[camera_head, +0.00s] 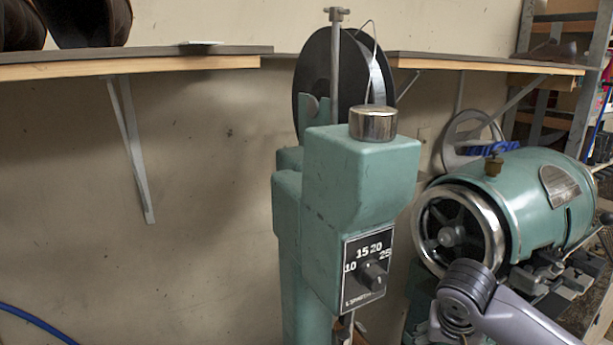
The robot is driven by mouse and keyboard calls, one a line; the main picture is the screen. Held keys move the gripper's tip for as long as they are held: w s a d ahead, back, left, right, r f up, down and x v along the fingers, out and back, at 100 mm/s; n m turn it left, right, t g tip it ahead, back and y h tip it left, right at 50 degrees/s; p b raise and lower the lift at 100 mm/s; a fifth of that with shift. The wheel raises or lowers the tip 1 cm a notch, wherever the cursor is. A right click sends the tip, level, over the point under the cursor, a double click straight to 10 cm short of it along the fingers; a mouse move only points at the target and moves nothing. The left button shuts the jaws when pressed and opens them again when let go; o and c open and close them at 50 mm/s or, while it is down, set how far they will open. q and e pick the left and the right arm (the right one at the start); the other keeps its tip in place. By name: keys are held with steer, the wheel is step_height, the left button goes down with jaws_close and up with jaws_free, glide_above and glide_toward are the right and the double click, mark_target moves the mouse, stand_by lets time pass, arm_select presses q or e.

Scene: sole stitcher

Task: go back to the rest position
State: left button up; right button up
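The green sole stitcher (350,190) stands upright in the middle of the head view. Its front has a black dial plate (365,265) with a knob and the numbers 10, 15, 20 and 25. A silver cap (373,123) sits on top, and a dark reel (318,80) stands behind it. A grey link of my own arm shows at the lower right, in front of the green motor housing. Neither of my grippers shows, so their state is hidden.
The green motor housing (530,200) with its silver-rimmed wheel (458,228) fills the right side. A wall shelf (150,62) runs along the upper left, on a metal bracket (131,150). A metal rack (590,90) stands at far right.

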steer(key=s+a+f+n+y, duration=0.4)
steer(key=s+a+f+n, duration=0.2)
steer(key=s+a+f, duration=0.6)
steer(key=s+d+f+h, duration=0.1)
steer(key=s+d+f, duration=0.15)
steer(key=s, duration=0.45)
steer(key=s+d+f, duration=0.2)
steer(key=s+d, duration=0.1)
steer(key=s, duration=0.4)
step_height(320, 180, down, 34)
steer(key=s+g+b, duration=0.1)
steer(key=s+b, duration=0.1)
steer(key=b, duration=0.6)
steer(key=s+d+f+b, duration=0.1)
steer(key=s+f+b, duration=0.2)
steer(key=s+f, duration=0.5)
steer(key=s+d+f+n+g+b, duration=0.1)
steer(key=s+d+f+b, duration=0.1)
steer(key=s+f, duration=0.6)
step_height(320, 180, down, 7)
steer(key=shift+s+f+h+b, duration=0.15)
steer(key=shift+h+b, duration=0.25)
steer(key=shift+b, duration=0.35)
